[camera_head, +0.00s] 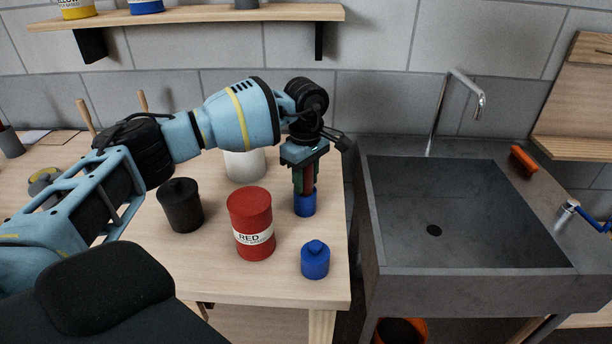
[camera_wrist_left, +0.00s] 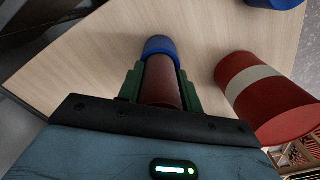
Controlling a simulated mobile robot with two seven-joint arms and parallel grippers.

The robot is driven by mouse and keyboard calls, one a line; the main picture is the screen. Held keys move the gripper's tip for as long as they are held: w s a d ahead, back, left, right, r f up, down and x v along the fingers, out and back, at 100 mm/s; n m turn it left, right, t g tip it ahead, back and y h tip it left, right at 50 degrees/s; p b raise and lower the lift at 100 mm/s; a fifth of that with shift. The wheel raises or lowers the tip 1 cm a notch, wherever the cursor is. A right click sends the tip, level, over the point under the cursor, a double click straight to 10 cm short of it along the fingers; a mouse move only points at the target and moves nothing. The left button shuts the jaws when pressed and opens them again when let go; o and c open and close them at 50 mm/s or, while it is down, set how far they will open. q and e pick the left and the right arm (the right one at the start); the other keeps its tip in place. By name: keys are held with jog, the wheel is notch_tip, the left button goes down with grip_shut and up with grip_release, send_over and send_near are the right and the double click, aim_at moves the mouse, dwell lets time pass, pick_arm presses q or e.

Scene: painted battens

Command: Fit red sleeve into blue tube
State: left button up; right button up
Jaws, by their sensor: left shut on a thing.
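My left gripper (camera_head: 305,184) points down over the table and is shut on the red sleeve (camera_head: 309,177), with its green-padded fingers on either side. The sleeve is upright. The blue tube (camera_head: 304,206) stands upright on the table directly below it. In the left wrist view the red sleeve (camera_wrist_left: 163,84) runs between the fingers to the blue tube (camera_wrist_left: 160,45), in line with it. The sleeve's lower end meets the tube's top; I cannot tell how deep it sits inside. My right gripper is not in view.
A red can (camera_head: 250,215), a black lidded pot (camera_head: 181,206), a small blue pot (camera_head: 315,261) and a white container (camera_head: 245,164) stand near the gripper on the wooden table (camera_head: 215,275). A sink (camera_head: 465,215) lies to the right, and a shelf (camera_head: 190,18) hangs above.

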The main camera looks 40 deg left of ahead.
pick_arm(q)
jog(key=shift+f, duration=0.45)
jog(key=o, duration=1)
jog(key=shift+f, duration=0.1)
jog(key=shift+o, duration=0.2)
jog(key=shift+s+f, duration=0.1)
jog(key=shift+f, duration=0.05)
notch_tip(320, 180, up, 7)
jog(key=shift+f, duration=0.1)
jog(key=shift+r+b, duration=0.3)
jog(key=shift+r, duration=0.55)
